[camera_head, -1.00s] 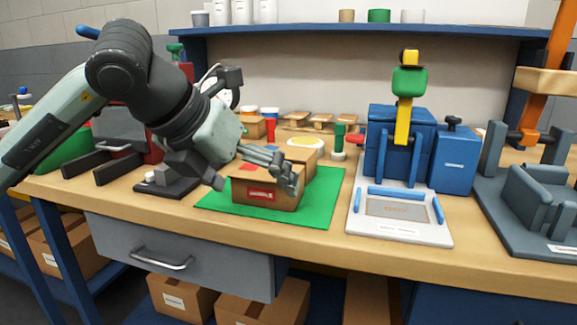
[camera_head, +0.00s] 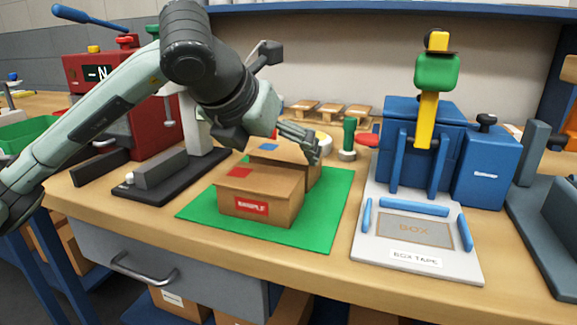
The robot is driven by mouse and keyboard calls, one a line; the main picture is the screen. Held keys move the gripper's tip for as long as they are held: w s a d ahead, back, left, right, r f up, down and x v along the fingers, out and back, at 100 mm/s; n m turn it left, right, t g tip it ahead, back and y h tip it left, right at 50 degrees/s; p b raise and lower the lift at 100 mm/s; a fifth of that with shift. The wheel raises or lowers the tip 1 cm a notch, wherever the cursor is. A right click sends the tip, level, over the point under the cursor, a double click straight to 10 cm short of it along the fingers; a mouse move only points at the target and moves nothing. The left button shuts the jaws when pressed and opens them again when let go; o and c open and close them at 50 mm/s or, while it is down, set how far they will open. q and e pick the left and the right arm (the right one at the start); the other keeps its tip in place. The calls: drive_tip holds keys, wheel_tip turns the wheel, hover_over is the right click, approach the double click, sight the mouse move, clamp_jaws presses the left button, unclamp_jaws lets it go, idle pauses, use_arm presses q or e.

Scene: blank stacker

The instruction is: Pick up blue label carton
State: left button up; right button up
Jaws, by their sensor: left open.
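The blue label carton (camera_head: 304,176) is a brown box with a blue patch on its top. It stands on the green mat (camera_head: 334,205), behind the red label carton (camera_head: 258,200), which partly hides it. The red label carton has a red patch on top and a red front label. My left gripper (camera_head: 280,149) is open over the blue label carton, with one finger by its right side. The other finger is near its left end. I cannot tell whether either finger touches it. My right gripper is not in view.
A white and blue box tape station (camera_head: 400,258) stands to the right of the mat. A dark grey device (camera_head: 170,178) and a red machine (camera_head: 150,125) stand to the left. Small pallets (camera_head: 330,110) lie behind. The mat's right part is clear.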

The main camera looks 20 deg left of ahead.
sight(280, 155)
use_arm(q)
drive_tip(key=x, duration=0.5)
drive_tip(key=shift+w+f+p, duration=0.2)
drive_tip(key=shift+p, duration=0.2)
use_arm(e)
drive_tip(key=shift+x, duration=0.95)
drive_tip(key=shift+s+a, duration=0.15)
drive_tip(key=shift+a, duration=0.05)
use_arm(q)
drive_tip(key=c, duration=0.8)
drive_tip(key=shift+r, duration=0.1)
drive_tip(key=shift+c, duration=0.2)
